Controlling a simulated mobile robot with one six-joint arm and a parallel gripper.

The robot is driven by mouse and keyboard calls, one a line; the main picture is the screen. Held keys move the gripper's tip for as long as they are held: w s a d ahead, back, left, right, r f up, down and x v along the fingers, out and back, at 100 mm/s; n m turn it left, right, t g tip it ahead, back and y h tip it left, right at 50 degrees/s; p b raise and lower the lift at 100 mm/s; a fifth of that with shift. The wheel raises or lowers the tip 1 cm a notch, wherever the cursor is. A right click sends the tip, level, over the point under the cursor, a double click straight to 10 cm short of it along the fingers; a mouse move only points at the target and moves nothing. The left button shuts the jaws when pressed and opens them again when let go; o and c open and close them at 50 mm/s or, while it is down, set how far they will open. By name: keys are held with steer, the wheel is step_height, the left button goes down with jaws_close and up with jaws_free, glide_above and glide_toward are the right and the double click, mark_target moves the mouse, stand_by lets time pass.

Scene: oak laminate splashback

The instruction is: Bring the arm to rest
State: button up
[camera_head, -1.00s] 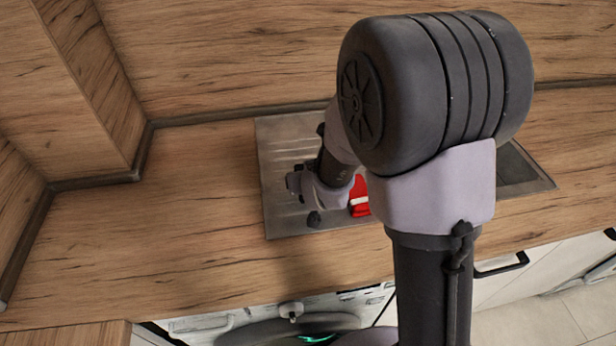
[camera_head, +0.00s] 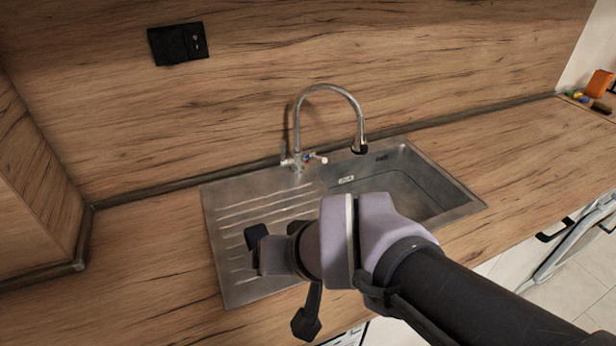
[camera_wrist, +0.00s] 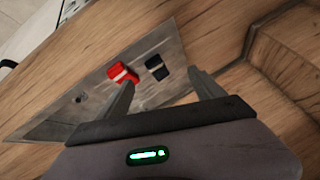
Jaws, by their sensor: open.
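My arm (camera_head: 340,245) reaches in from the lower right in the head view, with its wrist above the ribbed drainer of the steel sink (camera_head: 245,285). My gripper (camera_wrist: 161,77) shows in the wrist view with its two grey fingers spread apart and nothing between them. Beyond the fingertips, a red item with a white band (camera_wrist: 122,74) and a black item with a pale mark (camera_wrist: 157,67) lie on the steel surface, apart from the fingers. In the head view, neither item shows; my arm covers part of the sink.
A curved tap (camera_head: 298,130) rises behind the sink, with the basin (camera_head: 400,185) to its right. A black socket (camera_head: 178,43) is on the wooden splashback. Small items, including an orange one (camera_head: 599,83), stand at the far right. The counter (camera_head: 145,270) left of the sink is clear.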

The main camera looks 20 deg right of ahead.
steer(key=s+r+m+g, duration=0.1)
steer(key=s+r, duration=0.1)
steer(key=s, duration=0.4)
stand_by(1.0)
